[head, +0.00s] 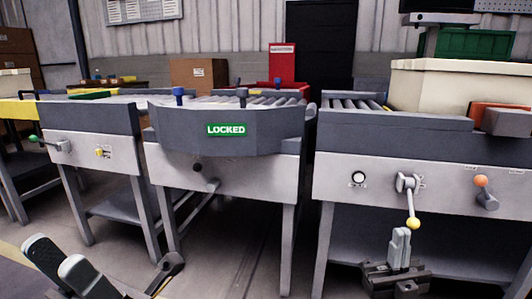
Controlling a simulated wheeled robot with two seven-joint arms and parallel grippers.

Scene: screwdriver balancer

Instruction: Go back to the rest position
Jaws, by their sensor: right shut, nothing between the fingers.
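My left gripper (53,254) is in the lower left corner, with a gap between its two fingers and nothing seen between them. It is over the floor, in front of the left bench. My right gripper (401,236) is at the lower right, pointing up, its fingers together and empty. Its tips are just below the yellow knob (413,223) of a lever on the right bench's front panel. I cannot tell whether they touch the knob.
The middle bench (228,130) carries a green "LOCKED" sign (226,129) and rollers. The right bench (335,180) has an orange-knobbed lever (482,182) and a cream bin (440,88) on top. The left bench (85,125) has a green-knobbed lever (35,139). Floor shows between benches.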

